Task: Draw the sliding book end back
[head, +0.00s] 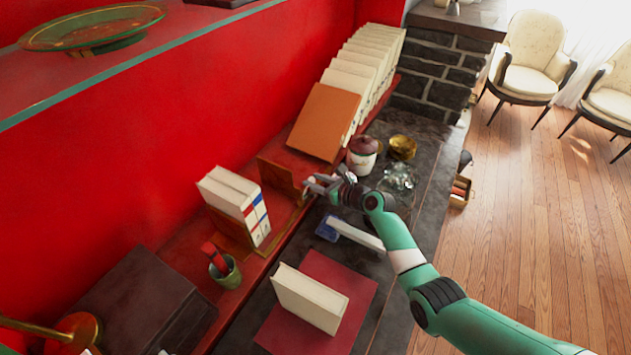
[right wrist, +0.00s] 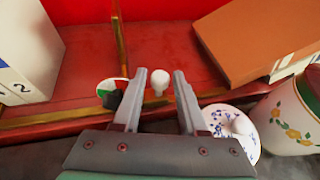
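The sliding book end (head: 279,178) is an upright brown wooden plate on the red shelf, with a gap between it and the white books (head: 232,197). In the right wrist view it shows nearly edge-on as a thin brass-edged strip (right wrist: 121,42). A small white knob (right wrist: 160,80) stands to its right; I cannot see how the two join. My right gripper (head: 309,186) is beside the book end. In the right wrist view the gripper (right wrist: 160,78) is open, with the knob between its fingertips and gaps on both sides. My left gripper is not in view.
A leaning orange-brown book (head: 323,122) and white books stand farther along the shelf. A lidded jar (head: 362,155), glass dish (head: 398,177) and brass bowl (head: 402,147) are close to my right arm. A blue-patterned white lid or dish (right wrist: 222,118) lies right of the fingers.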

